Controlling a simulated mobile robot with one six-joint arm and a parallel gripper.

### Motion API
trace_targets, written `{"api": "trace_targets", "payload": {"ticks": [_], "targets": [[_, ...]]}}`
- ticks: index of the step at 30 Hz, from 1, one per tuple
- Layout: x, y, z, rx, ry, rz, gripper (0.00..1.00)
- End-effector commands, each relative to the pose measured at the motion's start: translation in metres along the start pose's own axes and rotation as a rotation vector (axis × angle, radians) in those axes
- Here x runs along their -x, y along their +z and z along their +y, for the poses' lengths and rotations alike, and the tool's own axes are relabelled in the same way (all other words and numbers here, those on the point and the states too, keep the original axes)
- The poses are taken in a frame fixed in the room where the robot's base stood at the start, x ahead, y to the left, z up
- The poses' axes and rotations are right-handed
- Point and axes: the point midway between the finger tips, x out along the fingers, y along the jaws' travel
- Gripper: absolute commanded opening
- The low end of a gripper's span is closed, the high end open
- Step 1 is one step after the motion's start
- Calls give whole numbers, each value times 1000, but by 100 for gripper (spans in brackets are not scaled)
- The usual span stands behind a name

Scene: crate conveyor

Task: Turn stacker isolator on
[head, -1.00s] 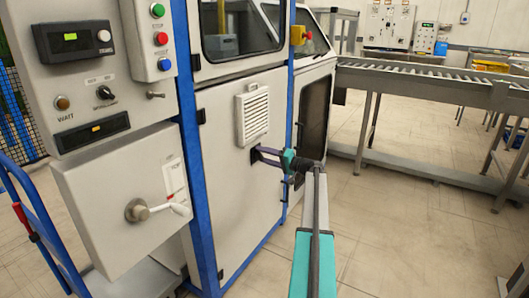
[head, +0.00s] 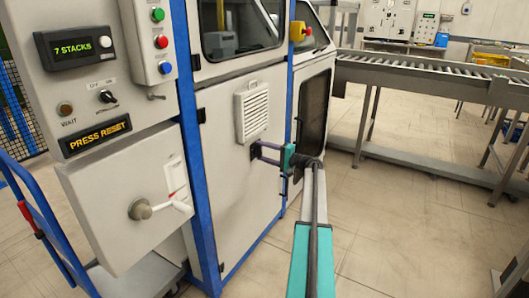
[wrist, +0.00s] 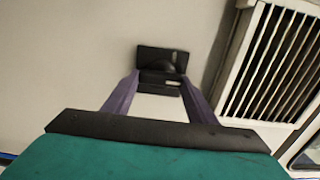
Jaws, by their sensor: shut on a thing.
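A black knob on a small black plate (wrist: 174,54), which I take to be the isolator, is on the pale cabinet door beside the vent. In the head view it is a small dark patch (head: 254,152) below the vent, partly hidden by my fingers. My gripper (wrist: 162,80) reaches the door with its two purple-grey fingers on either side of the knob, shut on it. In the head view my gripper (head: 257,153) comes from the right, its teal body upright.
A slatted vent (head: 252,113) stands close to my gripper. Green, red and blue buttons (head: 161,41) are on the control box. A lever handle (head: 142,209) sticks out of the lower left panel. A blue trolley (head: 45,225) is at left, a roller conveyor (head: 420,75) at right.

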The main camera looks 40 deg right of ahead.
Motion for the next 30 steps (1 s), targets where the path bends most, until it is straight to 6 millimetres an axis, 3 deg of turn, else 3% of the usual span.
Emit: {"api": "trace_targets", "payload": {"ticks": [2,3,6,20,30], "targets": [[1,-2,0,1,0,4,29],[1,-2,0,1,0,4,53],[0,-1,0,1,0,4,70],[5,0,0,1,0,1,70],[44,0,-1,2,0,2,70]]}}
